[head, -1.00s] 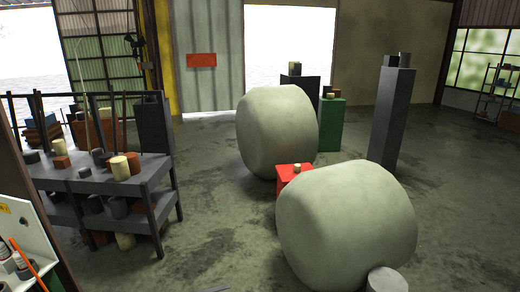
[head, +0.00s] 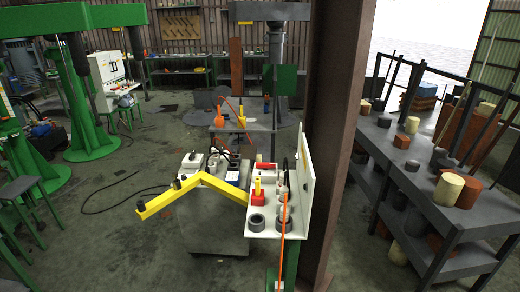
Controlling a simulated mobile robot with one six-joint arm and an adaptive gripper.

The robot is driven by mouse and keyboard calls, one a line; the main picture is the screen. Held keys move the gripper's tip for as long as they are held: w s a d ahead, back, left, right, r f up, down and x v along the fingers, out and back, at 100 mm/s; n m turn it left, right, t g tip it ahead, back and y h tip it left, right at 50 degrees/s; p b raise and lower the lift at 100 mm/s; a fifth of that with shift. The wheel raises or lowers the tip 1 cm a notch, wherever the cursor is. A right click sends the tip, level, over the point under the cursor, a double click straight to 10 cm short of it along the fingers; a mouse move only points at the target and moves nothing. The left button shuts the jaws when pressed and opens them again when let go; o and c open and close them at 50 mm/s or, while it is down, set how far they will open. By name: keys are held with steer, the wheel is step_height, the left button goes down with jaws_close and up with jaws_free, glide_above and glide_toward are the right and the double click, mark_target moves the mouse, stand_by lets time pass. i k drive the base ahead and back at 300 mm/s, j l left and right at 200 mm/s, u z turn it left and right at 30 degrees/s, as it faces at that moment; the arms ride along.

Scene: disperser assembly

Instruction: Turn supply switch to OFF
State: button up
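I cannot make out a supply switch in this view. A white control panel (head: 108,84) with small dark fittings stands beside a green machine column at the left; its details are too small to read. Another white upright panel (head: 306,170) is seen nearly edge-on at the centre, behind a small shelf. No switch can be told apart on it. My gripper is not in view.
A yellow angled bar (head: 187,188) sticks out over a grey cabinet (head: 222,232). A brown post (head: 341,130) stands right of centre, beside a dark rack table (head: 425,182). Green machines (head: 75,100) stand left. Floor between them is open, with a loose cable.

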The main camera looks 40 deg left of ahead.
mark_target(265, 167)
steer(key=i+u, duration=0.45)
steer(key=i+l+u, duration=0.15)
steer(key=i+u, duration=0.25)
steer(key=i, duration=0.15)
steer(key=i+l+u, duration=0.3)
steer(key=i+u, duration=0.15)
steer(key=i+l+u, duration=0.75)
steer(key=u, duration=0.15)
steer(key=i+l+u, duration=0.5)
steer(key=k+j, duration=0.1)
steer(key=j, duration=0.5)
steer(key=k, duration=0.05)
